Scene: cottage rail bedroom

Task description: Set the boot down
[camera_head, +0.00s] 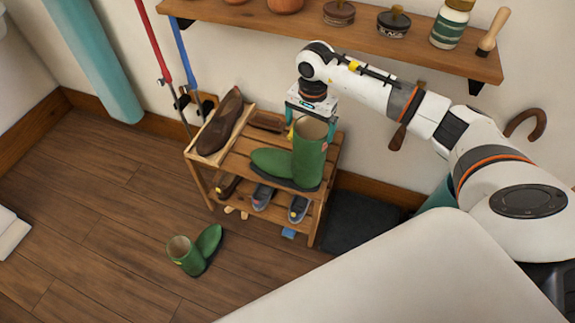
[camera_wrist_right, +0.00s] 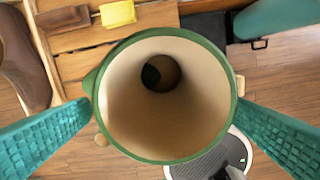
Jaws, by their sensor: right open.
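A tall green boot (camera_head: 309,152) stands upright on the top shelf of the wooden shoe rack (camera_head: 243,147), its toe pointing left. My right gripper (camera_head: 312,116) is above the boot, with its teal fingers on either side of the boot's open top. In the right wrist view the boot's round rim and pale lining (camera_wrist_right: 165,95) fill the middle, between the spread fingers. My left gripper is not in view.
A brown shoe (camera_head: 221,122) lies at the rack's left end, and several small shoes sit on the lower shelf. A wooden wall shelf (camera_head: 300,27) with jars hangs above. A yellow block (camera_wrist_right: 118,14) lies behind the boot. The left floor is mostly clear.

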